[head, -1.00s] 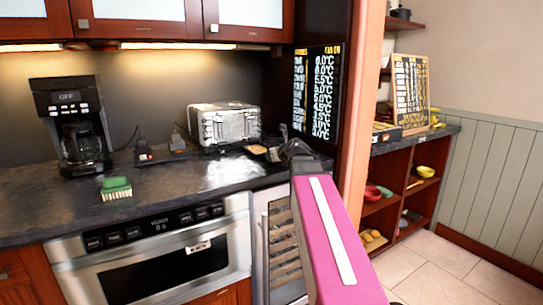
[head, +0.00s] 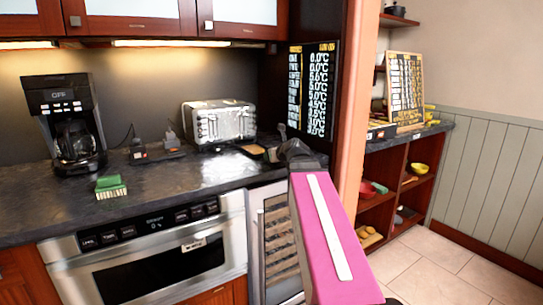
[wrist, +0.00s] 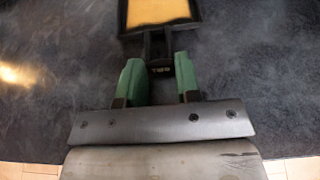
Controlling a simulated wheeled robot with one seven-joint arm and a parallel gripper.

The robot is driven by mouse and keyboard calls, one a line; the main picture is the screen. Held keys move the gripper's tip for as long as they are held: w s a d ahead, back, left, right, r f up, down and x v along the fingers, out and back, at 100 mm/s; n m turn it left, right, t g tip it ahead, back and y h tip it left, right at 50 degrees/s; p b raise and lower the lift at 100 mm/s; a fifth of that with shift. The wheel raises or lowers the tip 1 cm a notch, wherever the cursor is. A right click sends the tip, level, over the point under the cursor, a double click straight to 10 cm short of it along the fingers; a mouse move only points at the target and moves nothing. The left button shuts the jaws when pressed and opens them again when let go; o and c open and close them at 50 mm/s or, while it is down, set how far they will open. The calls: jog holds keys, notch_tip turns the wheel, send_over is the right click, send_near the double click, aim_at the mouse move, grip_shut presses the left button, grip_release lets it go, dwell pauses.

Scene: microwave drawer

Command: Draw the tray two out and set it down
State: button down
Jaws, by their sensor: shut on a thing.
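A small flat tray with a tan panel (wrist: 158,12) and a dark rim shows at the top of the wrist view. Its dark handle (wrist: 158,48) bears a small pale mark and lies between the green fingers of my gripper (wrist: 158,68), which is shut on it. In the head view, the tray (head: 253,150) is at the back of the counter, just right of the toaster. My gripper (head: 293,150) is dark at the far end of my pink arm, at the tray's right; its fingers are too small to make out there. I cannot tell whether the tray touches the counter.
A silver toaster (head: 220,122) stands left of the tray. A coffee maker (head: 63,125) and a green sponge-like block (head: 110,187) are further left. A drawer microwave (head: 150,260) sits under the counter. A dark label panel (head: 313,90) stands behind my gripper. The front counter's middle is clear.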

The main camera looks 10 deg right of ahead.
jog(key=shift+s+f, duration=0.1)
jog(key=shift+f, duration=0.15)
